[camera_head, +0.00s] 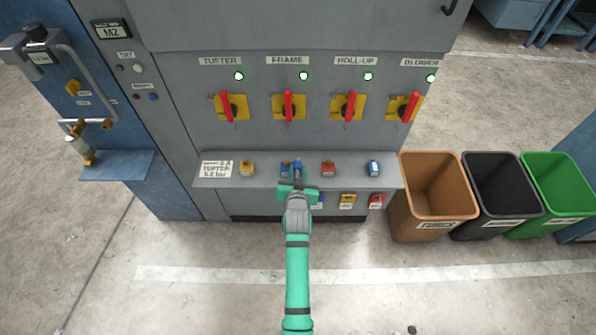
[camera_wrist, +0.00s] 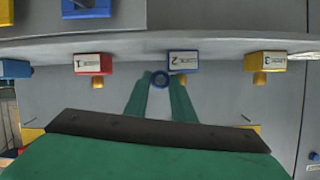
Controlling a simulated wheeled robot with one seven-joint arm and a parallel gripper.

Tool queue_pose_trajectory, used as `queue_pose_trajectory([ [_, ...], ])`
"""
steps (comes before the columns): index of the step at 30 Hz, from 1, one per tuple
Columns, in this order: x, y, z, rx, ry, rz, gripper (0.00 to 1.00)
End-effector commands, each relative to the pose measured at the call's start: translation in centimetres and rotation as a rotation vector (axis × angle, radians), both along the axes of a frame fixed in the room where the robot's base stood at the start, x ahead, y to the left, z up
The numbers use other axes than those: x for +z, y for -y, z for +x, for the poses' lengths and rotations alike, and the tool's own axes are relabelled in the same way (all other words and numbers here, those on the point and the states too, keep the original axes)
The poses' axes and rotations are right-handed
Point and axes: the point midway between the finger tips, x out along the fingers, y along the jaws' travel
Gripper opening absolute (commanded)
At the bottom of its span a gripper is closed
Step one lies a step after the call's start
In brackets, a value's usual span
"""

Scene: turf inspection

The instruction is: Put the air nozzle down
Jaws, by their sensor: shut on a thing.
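My gripper (camera_head: 297,178) reaches to the front of the grey shelf (camera_head: 225,184) on the machine. In the wrist view its two green fingers (camera_wrist: 161,84) are closed around a small round blue thing (camera_wrist: 160,79), seen end-on as a ring.
A yellow block (camera_head: 247,168), a red block (camera_head: 328,168) and a blue-white block (camera_head: 374,168) stand on the shelf. A label card (camera_head: 216,169) is at its left end. Red-handled switches (camera_head: 288,106) are above. Brown (camera_head: 400,205), black (camera_head: 470,215) and green (camera_head: 540,226) bins stand right.

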Motion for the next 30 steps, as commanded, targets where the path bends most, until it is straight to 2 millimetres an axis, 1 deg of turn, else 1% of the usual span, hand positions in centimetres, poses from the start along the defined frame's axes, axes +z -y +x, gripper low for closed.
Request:
queue_pose_trajectory([
  [1,-0.4,0.2,-0.1,-0.003,-0.008,-0.001,0.0],
  [2,-0.4,0.3,-0.1,-0.003,-0.009,-0.001,0.27],
  [3,-0.5,0.3,-0.2,-0.004,-0.01,-0.001,0.37],
  [4,-0.5,0.3,-0.2,-0.004,-0.01,-0.001,0.41],
  [20,-0.6,0.1,-0.2,-0.002,-0.013,-0.001,0.41],
  [23,-0.1,0.1,-0.2,-0.002,-0.012,-0.001,0.41],
  [25,0.7,0.1,-0.2,-0.001,-0.009,-0.001,0.41],
  [26,0.9,0.1,-0.4,-0.002,-0.011,-0.001,0.41],
  [30,1.8,0.1,-2.9,-0.003,-0.01,0.0,0.41],
])
